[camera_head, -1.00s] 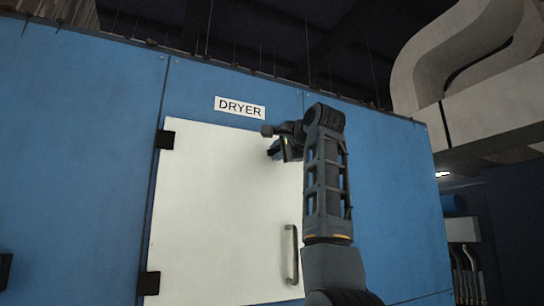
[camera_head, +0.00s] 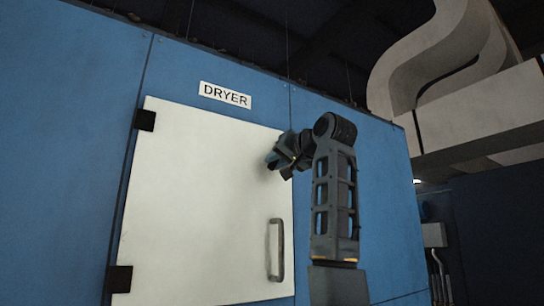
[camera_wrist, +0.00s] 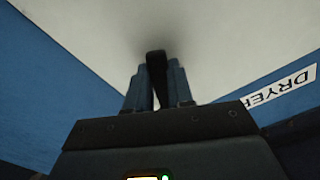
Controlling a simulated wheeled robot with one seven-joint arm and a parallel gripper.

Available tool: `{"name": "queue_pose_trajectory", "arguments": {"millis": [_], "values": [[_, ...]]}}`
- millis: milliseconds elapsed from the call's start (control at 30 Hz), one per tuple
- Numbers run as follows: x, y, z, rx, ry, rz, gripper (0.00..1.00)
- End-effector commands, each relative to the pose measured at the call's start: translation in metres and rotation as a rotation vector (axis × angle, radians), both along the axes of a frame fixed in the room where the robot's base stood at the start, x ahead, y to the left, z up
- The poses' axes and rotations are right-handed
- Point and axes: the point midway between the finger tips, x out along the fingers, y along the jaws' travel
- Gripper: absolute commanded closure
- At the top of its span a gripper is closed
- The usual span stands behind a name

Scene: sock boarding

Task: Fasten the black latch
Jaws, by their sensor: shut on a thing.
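The black latch (camera_wrist: 157,68) shows in the wrist view as a short dark bar between my two blue-grey fingers. My gripper (camera_wrist: 155,88) is shut on it, against the white door. In the head view my gripper (camera_head: 273,160) is at the upper right edge of the white dryer door (camera_head: 200,200). The latch is hidden there by my gripper and wrist. Whether the latch overlaps the door's edge cannot be told. The door looks closed in the blue dryer front.
A grey bar handle (camera_head: 276,250) is on the door's right side, below my gripper. Black hinges (camera_head: 145,120) are on its left edge. The DRYER sign (camera_head: 226,95) is above the door. A large pale duct (camera_head: 480,110) is at the upper right.

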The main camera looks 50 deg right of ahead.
Motion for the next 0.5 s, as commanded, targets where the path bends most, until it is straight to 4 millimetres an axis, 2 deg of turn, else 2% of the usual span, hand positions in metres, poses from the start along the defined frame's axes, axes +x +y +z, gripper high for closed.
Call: {"name": "queue_pose_trajectory", "arguments": {"millis": [500], "values": [[-0.006,-0.025,-0.008,-0.371,0.110,0.000,1.00]]}}
